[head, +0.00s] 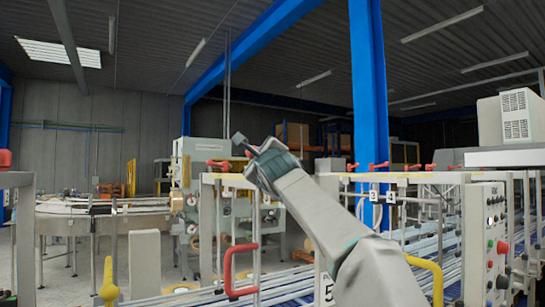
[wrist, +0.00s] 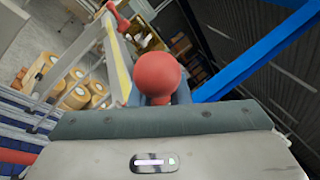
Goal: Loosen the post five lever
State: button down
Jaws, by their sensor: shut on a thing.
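My gripper (head: 243,145) is at the top of the guard frame, above the rail, near the middle of the head view. In the wrist view a red lever with a round knob (wrist: 157,74) stands directly in front of my gripper (wrist: 158,103), which is shut on it. My gripper hides the lower part of this lever, and no post number shows beside it. In the head view another red lever (head: 218,164) sits on the rail just left of my gripper. A plate with the number 5 (head: 327,290) shows low beside my arm.
More red levers (head: 378,166) line the rail to the right, above small number plates. A red handle (head: 241,270) and a yellow handle (head: 430,280) stand in front. A control panel (head: 489,240) is at the right. Tape rolls (wrist: 75,95) lie beyond the frame.

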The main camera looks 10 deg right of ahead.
jog(key=shift+f, duration=0.1)
jog(key=c, duration=1.4)
grip_release()
jog(key=shift+a, duration=0.15)
jog(key=shift+o, duration=0.2)
jog(key=shift+d, duration=0.2)
jog(key=b+v, duration=1.2)
jog(key=v, duration=0.1)
jog(key=shift+s+b, duration=0.3)
jog(key=shift+s, duration=0.15)
jog(key=shift+a, duration=0.1)
